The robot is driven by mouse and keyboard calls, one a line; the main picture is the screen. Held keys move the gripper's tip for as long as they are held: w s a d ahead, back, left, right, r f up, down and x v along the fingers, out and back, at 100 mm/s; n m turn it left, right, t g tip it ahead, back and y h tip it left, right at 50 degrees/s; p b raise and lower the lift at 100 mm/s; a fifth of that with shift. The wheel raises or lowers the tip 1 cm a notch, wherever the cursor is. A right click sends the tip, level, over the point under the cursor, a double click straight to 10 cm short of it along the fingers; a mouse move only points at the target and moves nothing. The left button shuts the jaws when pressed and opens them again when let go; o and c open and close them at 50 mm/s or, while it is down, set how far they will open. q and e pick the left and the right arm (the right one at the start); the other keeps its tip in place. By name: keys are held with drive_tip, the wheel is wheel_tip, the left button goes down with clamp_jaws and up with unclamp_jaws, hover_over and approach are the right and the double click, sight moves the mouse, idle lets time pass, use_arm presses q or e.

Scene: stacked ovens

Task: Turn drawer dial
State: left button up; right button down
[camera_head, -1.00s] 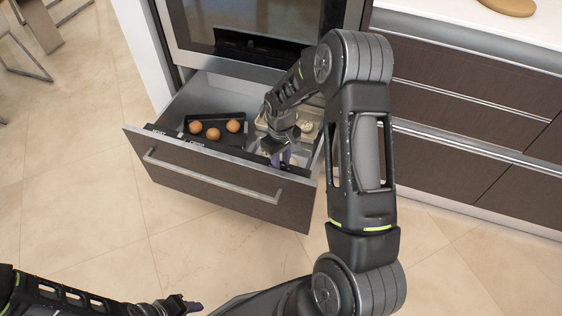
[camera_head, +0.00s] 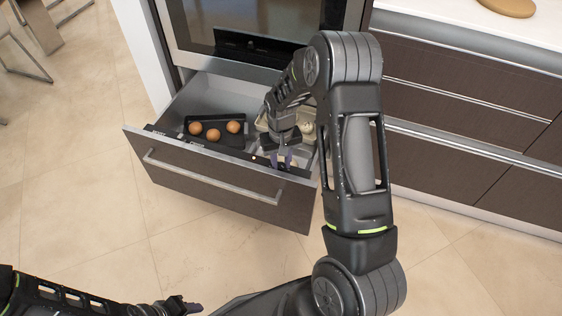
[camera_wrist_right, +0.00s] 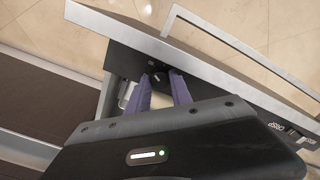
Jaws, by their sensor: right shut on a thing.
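The warming drawer (camera_head: 215,188) is pulled open below the oven. A dark control strip (camera_head: 195,145) runs along the inner top of its front. My right gripper (camera_head: 283,162) reaches down to the right end of this strip. In the right wrist view its purple fingers (camera_wrist_right: 161,76) are closed around a small dark dial (camera_wrist_right: 157,68) on the strip; the fingers hide much of it. My left gripper (camera_head: 190,306) is at the bottom edge of the head view, far from the drawer, and its opening is unclear.
A dark tray (camera_head: 215,118) with several round brown items stands in the drawer's left part. A light tray (camera_head: 262,122) with pale items is behind my right gripper. The oven (camera_head: 250,44) is above. Wooden drawers (camera_head: 450,130) stand at right. Floor in front is free.

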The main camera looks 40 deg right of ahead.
sight(281, 166)
drive_tip(key=c, duration=1.1)
unclamp_jaws()
drive_tip(key=shift+c, duration=0.2)
wheel_tip(281, 166, up, 8)
drive_tip(key=shift+f+p, duration=0.1)
drive_tip(key=shift+p, duration=0.65)
